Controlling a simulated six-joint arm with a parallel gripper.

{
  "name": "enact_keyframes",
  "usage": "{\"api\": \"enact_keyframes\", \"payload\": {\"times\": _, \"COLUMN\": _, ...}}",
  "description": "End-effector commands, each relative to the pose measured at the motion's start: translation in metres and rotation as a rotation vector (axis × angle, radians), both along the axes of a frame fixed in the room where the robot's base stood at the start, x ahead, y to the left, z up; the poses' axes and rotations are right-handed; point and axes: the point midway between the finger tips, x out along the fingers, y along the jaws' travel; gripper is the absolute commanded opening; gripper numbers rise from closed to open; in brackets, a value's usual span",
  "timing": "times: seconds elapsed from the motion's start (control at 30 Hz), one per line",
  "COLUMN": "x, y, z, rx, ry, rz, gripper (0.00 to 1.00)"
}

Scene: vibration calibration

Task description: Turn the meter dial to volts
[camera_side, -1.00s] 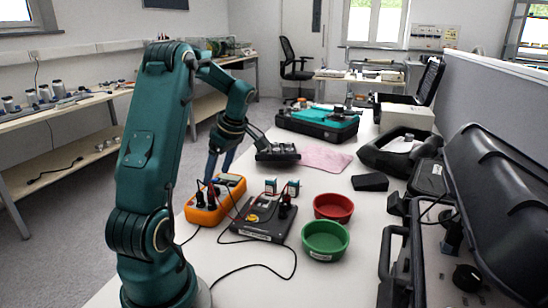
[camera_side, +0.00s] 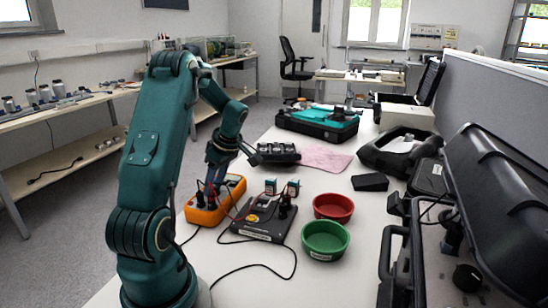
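The orange meter (camera_side: 205,217) lies on the white table in front of my arm, with black and red plugs standing in its near end. My gripper (camera_side: 212,190) points down over the middle of the meter, its fingers close to or at the meter face. The dial is hidden behind the fingers and plugs, so I cannot see its setting or whether the fingers touch it. The gap between the fingertips is too small and covered to tell.
A black test box (camera_side: 257,228) with leads stands right of the meter. A red bowl (camera_side: 333,207) and a green bowl (camera_side: 326,240) stand farther right. A dark multi-knob block (camera_side: 278,153) and a pink cloth (camera_side: 325,158) lie behind. A black cable (camera_side: 285,273) curls in front.

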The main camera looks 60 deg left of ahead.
Motion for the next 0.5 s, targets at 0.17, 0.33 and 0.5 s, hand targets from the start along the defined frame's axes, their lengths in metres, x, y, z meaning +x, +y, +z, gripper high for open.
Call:
{"api": "enact_keyframes", "payload": {"times": 0.17, "x": -0.0001, "y": -0.0001, "z": 0.0006, "rx": 0.000, "ry": 0.000, "rz": -0.020, "gripper": 0.00}}
{"api": "enact_keyframes", "payload": {"times": 0.33, "x": -0.0007, "y": -0.0005, "z": 0.0005, "rx": 0.001, "ry": -0.001, "rz": -0.086, "gripper": 0.00}}
{"api": "enact_keyframes", "payload": {"times": 0.5, "x": -0.0019, "y": -0.0007, "z": 0.0006, "rx": 0.001, "ry": 0.000, "rz": -0.202, "gripper": 0.00}}
